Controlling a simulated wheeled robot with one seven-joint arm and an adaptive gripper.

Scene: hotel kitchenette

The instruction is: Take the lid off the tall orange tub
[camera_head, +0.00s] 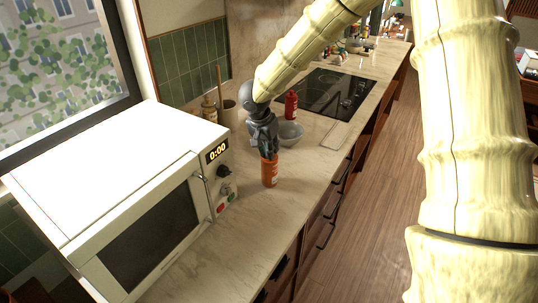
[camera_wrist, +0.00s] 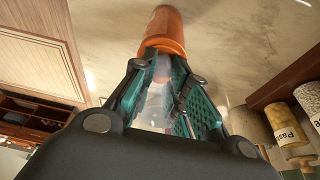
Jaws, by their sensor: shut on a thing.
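The tall orange tub (camera_head: 270,172) stands upright on the counter, to the right of the microwave. In the wrist view, the orange body (camera_wrist: 165,30) shows just beyond my fingertips. My gripper (camera_head: 266,150) points down at the tub's top. In the wrist view, its green-padded fingers (camera_wrist: 163,75) are closed around a pale, translucent piece (camera_wrist: 156,98), which seems to be the lid. The fingers partly hide this piece. It lies in line with the tub, but I cannot tell whether the two still touch.
The white microwave (camera_head: 125,190) stands close at the left. A grey bowl (camera_head: 291,134) and a red bottle (camera_head: 291,105) are just behind the tub. A black cooktop (camera_head: 335,92) lies farther back. The wrist view shows a pasta jar (camera_wrist: 286,122). The counter in front of the tub is clear.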

